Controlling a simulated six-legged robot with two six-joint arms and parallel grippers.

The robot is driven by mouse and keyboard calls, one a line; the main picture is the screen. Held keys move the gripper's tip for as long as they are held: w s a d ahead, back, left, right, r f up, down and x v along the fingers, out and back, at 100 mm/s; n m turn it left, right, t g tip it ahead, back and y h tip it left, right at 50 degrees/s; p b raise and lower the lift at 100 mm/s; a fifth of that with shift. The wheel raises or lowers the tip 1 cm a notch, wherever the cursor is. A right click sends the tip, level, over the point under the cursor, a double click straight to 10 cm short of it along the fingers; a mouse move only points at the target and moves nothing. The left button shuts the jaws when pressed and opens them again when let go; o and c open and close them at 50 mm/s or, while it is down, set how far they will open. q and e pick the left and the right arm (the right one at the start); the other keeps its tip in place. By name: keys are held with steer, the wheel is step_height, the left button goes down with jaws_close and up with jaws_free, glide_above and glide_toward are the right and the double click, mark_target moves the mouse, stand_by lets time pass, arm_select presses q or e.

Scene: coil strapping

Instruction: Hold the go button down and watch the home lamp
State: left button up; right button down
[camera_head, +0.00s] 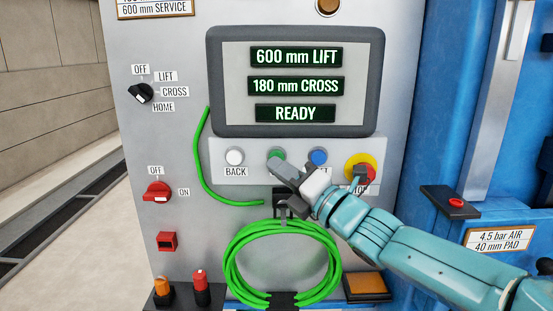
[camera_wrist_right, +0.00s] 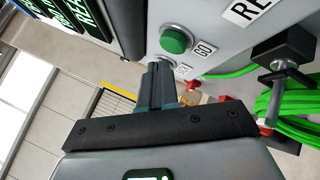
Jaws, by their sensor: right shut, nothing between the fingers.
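The green go button (camera_head: 277,154) is in the row under the display. It also shows in the right wrist view (camera_wrist_right: 174,40), standing out from the panel beside its GO label. My right gripper (camera_head: 279,168) is shut and empty, its fingertips just below the go button and partly over it in the head view. In the right wrist view the closed fingers (camera_wrist_right: 158,73) end close to the button, with its green face uncovered; I see no clear contact. No lamp labelled home is readable; HOME shows only beside the black selector (camera_head: 141,93). My left gripper is not in view.
The display (camera_head: 296,85) reads 600 mm LIFT, 180 mm CROSS and READY. A white BACK button (camera_head: 234,157), a blue button (camera_head: 319,157) and a red-and-yellow stop button (camera_head: 361,168) flank the go button. A green hose coil (camera_head: 231,268) hangs below my gripper.

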steer(key=shift+w, duration=0.2)
steer(key=shift+w, duration=0.25)
